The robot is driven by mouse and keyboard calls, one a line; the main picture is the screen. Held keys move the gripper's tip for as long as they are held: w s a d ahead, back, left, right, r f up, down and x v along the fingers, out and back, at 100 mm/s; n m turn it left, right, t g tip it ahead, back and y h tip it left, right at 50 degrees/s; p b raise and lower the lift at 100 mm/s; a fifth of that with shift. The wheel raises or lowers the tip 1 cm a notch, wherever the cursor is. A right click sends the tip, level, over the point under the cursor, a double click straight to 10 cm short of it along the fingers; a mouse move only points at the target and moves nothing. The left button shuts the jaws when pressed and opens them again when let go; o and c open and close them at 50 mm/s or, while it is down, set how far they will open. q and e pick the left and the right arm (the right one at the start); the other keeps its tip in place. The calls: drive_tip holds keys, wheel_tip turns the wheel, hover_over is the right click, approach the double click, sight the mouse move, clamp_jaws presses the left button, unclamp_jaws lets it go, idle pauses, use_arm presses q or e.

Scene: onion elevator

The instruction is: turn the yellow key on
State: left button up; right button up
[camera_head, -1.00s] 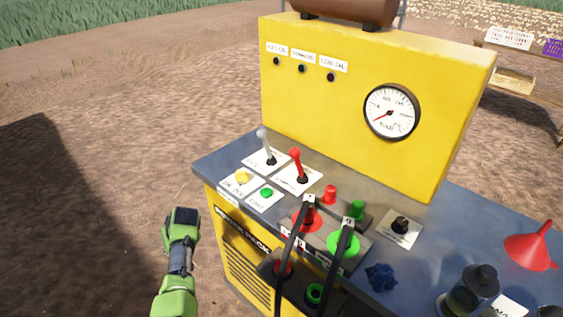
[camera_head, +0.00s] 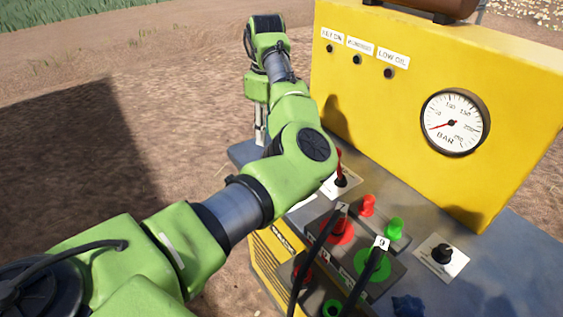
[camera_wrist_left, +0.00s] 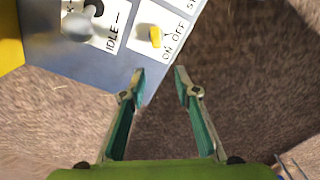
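The yellow key (camera_wrist_left: 156,37) stands on a white label marked ON and OFF, near the edge of the console top, in the left wrist view. In the head view my left arm hides it. My left gripper (camera_wrist_left: 160,72) is open and empty; its fingertips are below the key in the wrist picture, apart from it, with one tip over the console edge. In the head view the gripper (camera_head: 261,138) points down beside the console's left corner, partly hidden by my arm. My right gripper is not in view.
A grey lever knob (camera_wrist_left: 77,27) stands left of the key in the wrist view. In the head view a red lever (camera_head: 340,168) is close to my arm. Cables, red and green knobs (camera_head: 394,228) and a black switch (camera_head: 442,252) stand further right.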

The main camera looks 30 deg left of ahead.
use_arm(q)
drive_tip(key=f, duration=0.3)
drive_tip(key=d+f, duration=0.1)
drive_tip(key=f, duration=0.3)
drive_tip(key=d+f+p, duration=0.1)
drive_tip(key=f, duration=0.3)
drive_tip(key=shift+w+f, duration=0.1)
drive_tip(key=shift+w, duration=0.3)
clamp_jaws()
